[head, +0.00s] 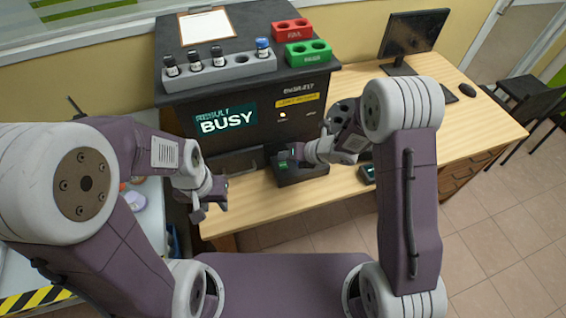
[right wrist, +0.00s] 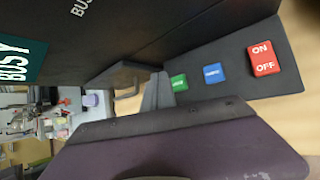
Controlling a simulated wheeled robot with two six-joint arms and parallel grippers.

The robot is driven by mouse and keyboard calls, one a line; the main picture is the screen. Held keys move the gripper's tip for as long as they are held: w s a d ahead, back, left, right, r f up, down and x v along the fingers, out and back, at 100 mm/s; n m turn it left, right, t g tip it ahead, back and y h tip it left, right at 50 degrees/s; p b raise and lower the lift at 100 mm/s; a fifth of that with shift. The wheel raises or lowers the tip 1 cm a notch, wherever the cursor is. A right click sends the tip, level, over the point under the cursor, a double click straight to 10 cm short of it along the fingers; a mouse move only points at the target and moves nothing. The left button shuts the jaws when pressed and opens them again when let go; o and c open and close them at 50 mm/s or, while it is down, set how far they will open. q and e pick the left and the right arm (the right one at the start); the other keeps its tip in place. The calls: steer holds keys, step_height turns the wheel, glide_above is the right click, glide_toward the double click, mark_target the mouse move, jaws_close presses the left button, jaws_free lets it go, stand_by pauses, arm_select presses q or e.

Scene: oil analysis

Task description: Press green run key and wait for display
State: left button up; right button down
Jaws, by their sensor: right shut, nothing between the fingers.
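The black analyser (head: 290,95) stands on the wooden table, and its teal display (head: 226,120) reads "RESULT BUSY". The key panel (head: 312,171) juts out at its front. In the right wrist view, the panel carries a green key (right wrist: 179,83), a blue key (right wrist: 213,74) and a red ON/OFF switch (right wrist: 264,58). My right gripper (head: 288,156) is shut and empty over the panel. Its grey fingertips (right wrist: 158,92) are right beside the green key and partly cover it; I cannot tell whether they touch. My left gripper (head: 210,200) is open and empty, left of the panel.
On the analyser stand a grey rack (head: 220,72) with several vials, a red holder (head: 291,30), a green holder (head: 308,53) and a clipboard (head: 206,27). A monitor (head: 413,33) is at the back right. A small dark device (head: 367,173) lies near the table's front edge.

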mark_target(285, 167)
step_height(285, 167, up, 3)
steer(key=shift+r+p, duration=0.2)
steer(key=shift+p, duration=0.85)
steer(key=shift+f, duration=0.1)
